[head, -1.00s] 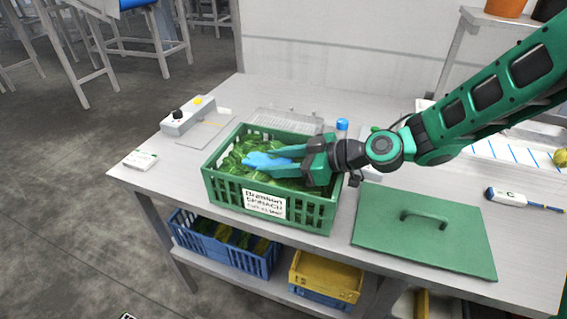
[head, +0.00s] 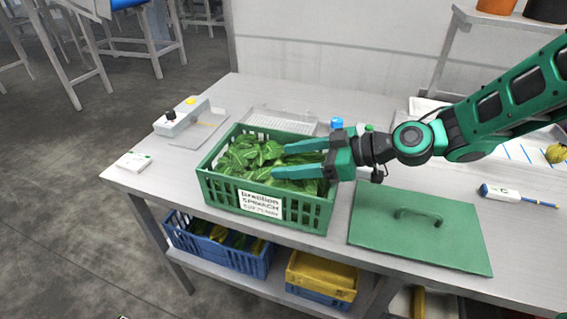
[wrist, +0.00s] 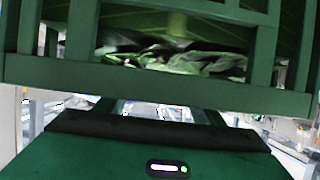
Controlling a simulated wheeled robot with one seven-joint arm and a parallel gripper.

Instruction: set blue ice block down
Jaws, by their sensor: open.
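The green crate (head: 305,213) stands on the table with spinach leaves (head: 245,160) in it and a white label on its front. My gripper (head: 281,161) reaches over the crate's right side from the right. Its two green fingers are apart, low over the leaves, with no blue ice block visible between them. The blue ice block is not seen in either current view; I cannot tell whether the leaves or fingers hide it. In the wrist view, green bars (wrist: 160,80) cross close to the camera, with leaves (wrist: 180,58) showing between them.
A green lid (head: 420,240) with a handle lies right of the crate. A blue-capped item (head: 337,123) stands behind my gripper. A control box (head: 182,117) sits at the left. Blue (head: 215,250) and yellow (head: 320,273) crates are on the shelf below.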

